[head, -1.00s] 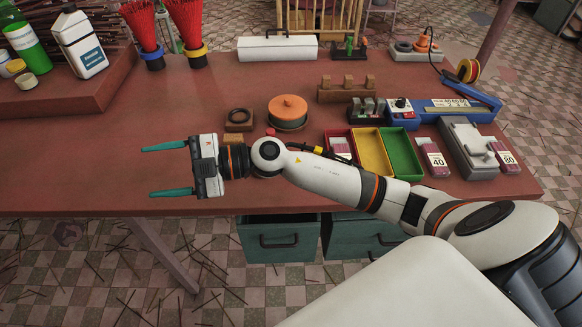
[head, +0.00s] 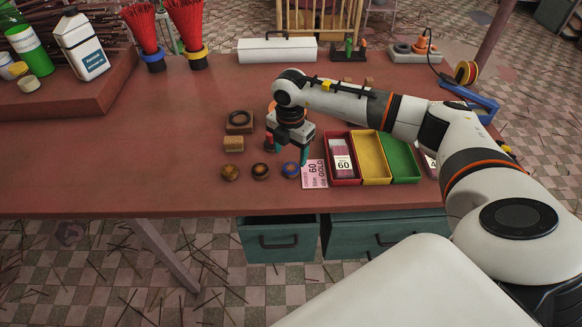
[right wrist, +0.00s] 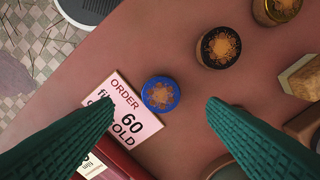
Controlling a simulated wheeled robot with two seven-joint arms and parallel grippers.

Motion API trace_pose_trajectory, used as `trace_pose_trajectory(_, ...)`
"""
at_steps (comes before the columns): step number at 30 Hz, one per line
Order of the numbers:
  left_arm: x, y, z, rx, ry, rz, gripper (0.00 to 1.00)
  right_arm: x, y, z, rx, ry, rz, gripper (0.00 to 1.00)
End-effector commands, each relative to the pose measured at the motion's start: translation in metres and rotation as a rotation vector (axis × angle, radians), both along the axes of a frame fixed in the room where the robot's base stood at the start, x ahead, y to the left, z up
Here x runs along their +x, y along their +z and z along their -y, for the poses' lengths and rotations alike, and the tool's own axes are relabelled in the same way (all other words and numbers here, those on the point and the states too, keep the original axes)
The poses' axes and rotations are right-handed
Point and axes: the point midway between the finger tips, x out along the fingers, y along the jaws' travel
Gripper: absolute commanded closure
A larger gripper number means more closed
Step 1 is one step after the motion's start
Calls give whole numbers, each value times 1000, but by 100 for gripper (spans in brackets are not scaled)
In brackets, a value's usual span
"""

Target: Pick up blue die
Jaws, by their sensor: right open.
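The blue die (head: 290,169) is a short round disc with a blue rim and an orange-brown patterned face, lying on the red-brown table near its front edge. It also shows in the right wrist view (right wrist: 160,94), between the two green fingers in the picture and touching neither. My right gripper (head: 287,154) points down over the table just behind the die, open and empty. Its fingers also show in the right wrist view (right wrist: 160,105). My left gripper is not in view.
A black-rimmed die (head: 260,171) and a brownish-gold die (head: 230,172) lie left of the blue one. Yellow (head: 372,160) and green (head: 402,160) trays follow. The table's left front is clear.

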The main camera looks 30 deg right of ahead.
Motion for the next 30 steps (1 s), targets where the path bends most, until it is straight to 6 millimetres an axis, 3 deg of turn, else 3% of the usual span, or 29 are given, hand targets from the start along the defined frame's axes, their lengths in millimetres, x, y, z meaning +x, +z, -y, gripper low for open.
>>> trace_pose_trajectory(5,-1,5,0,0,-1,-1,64,0,-11,0,1,2,0,34)
trace_pose_trajectory(15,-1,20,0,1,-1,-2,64,2,-56,3,2,2,-1,34)
trace_pose_trajectory(23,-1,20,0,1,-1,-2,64,2,-60,3,3,3,1,34)
trace_pose_trajectory(30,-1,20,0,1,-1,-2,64,2,-60,3,3,3,1,70)
